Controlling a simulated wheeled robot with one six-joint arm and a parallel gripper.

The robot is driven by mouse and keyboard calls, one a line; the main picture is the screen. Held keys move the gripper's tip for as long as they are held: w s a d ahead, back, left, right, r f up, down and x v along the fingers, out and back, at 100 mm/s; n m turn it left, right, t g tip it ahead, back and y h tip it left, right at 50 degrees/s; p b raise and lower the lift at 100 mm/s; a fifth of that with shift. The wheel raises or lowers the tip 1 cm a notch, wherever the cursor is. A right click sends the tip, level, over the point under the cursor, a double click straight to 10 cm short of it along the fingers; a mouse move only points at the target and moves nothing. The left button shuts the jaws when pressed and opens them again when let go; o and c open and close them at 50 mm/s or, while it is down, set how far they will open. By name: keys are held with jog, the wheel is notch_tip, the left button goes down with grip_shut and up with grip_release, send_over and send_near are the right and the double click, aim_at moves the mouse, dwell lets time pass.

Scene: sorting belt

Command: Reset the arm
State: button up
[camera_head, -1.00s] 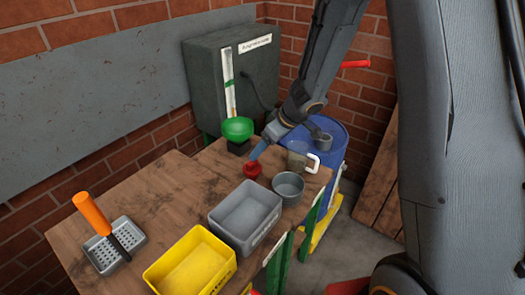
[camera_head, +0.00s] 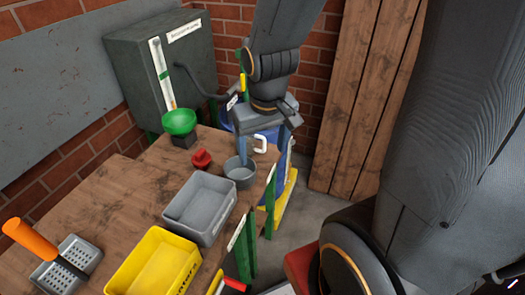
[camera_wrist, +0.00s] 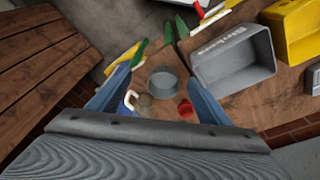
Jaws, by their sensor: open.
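My gripper (camera_head: 265,150) hangs from my arm at the far right corner of the wooden table, its blue fingers spread apart. In the wrist view the two fingers (camera_wrist: 156,96) frame open space with nothing held between them. The round grey pot (camera_head: 240,173) stands on the table below, and in the wrist view it shows between the fingers (camera_wrist: 162,84). The small red item (camera_head: 201,159) sits on the table left of the pot.
A grey bin (camera_head: 200,207) and a yellow bin (camera_head: 152,268) line the table's right edge. A green bowl (camera_head: 180,121) stands at the back on a dark base. An orange-handled tool rests on a grated tray (camera_head: 70,262). A grey-green cabinet (camera_head: 160,66) stands behind.

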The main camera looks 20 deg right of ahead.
jog(key=shift+s+a, duration=0.25)
jog(key=shift+s, duration=0.4)
jog(key=shift+f+g+b, duration=0.4)
jog(key=shift+f+b, duration=0.9)
jog(key=shift+f, duration=0.15)
